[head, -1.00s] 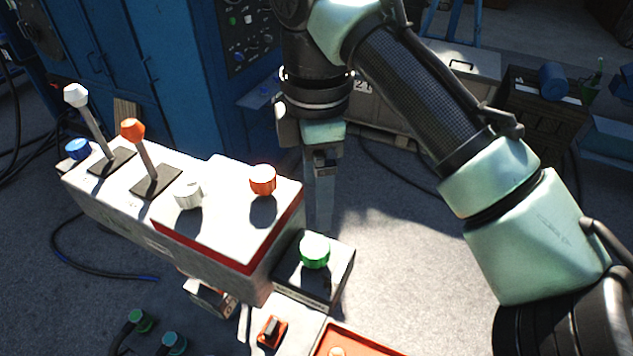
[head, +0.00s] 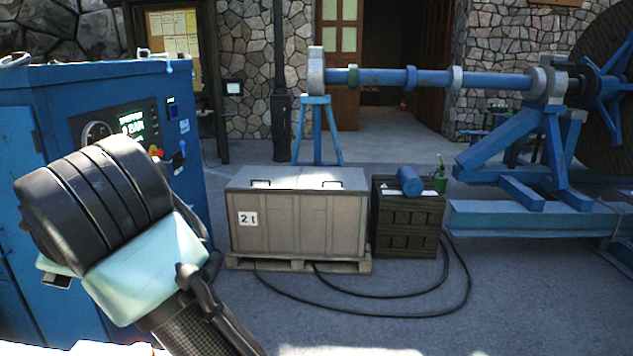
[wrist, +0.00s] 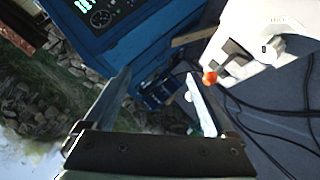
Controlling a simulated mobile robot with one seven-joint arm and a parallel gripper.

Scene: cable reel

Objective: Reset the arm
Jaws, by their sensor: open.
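My gripper (wrist: 157,76) shows in the wrist view with its two fingers spread wide and nothing between them. The fingertips point toward the blue cabinet (wrist: 92,42). My arm (head: 120,235) is bent at the lower left of the head view, in front of the same blue cabinet (head: 75,95). The gripper itself does not show in the head view. In the wrist view the white control box (wrist: 245,45) is at the upper right, with an orange lever knob (wrist: 210,77) close to my right finger. I cannot tell whether they touch.
A grey crate marked 2 t (head: 295,220) stands on a pallet. A dark crate (head: 408,225) beside it carries a blue cylinder (head: 410,181). Black cable (head: 400,314) loops on the floor. A blue reel stand (head: 545,150) is at right. Floor at lower right is clear.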

